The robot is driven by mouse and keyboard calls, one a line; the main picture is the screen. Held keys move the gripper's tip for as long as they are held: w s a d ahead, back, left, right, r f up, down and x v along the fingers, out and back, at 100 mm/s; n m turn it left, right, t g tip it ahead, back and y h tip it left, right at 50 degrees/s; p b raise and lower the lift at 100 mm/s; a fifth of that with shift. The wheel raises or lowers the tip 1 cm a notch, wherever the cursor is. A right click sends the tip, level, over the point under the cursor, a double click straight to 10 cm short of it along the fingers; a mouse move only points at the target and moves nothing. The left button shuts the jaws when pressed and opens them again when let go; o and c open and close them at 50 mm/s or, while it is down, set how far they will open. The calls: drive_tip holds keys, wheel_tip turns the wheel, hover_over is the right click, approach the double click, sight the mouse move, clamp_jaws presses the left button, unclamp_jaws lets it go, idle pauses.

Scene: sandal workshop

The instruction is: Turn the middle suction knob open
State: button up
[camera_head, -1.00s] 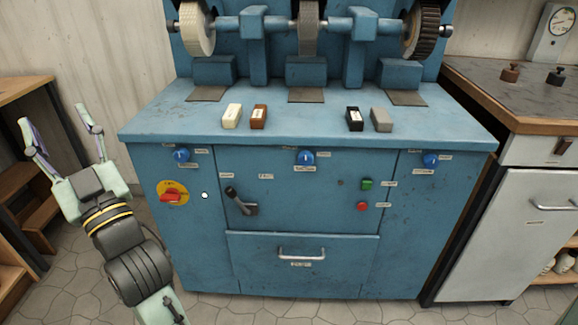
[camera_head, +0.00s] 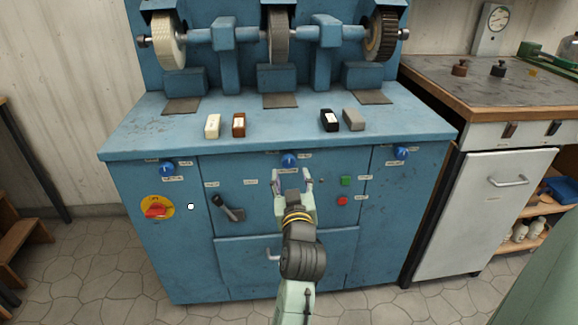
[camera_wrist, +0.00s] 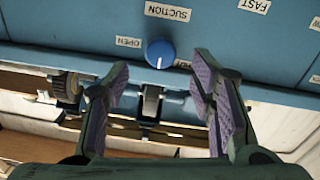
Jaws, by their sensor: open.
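The middle suction knob (camera_head: 289,160) is a round blue knob with a white pointer line on the front of the blue grinding machine, under the worktop edge. In the wrist view the knob (camera_wrist: 160,53) appears upside down, with labels reading "SUCTION" and "OPEN" beside it and another label partly hidden behind it. My gripper (camera_head: 291,176) is open and empty, just below and in front of the knob. In the wrist view its two fingers (camera_wrist: 160,88) stand apart on either side of the knob's line; the knob lies beyond the fingertips, apparently untouched.
Other blue knobs sit at left (camera_head: 167,168) and right (camera_head: 401,153). A black lever (camera_head: 229,208), a red switch on yellow (camera_head: 157,207), a green button (camera_head: 345,181) and a red button (camera_head: 342,201) are on the front. Small blocks lie on the worktop (camera_head: 280,127).

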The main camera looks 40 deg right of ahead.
sight(289, 164)
drive_tip(key=shift+x, duration=2.35)
drive_tip(key=c, duration=1.2)
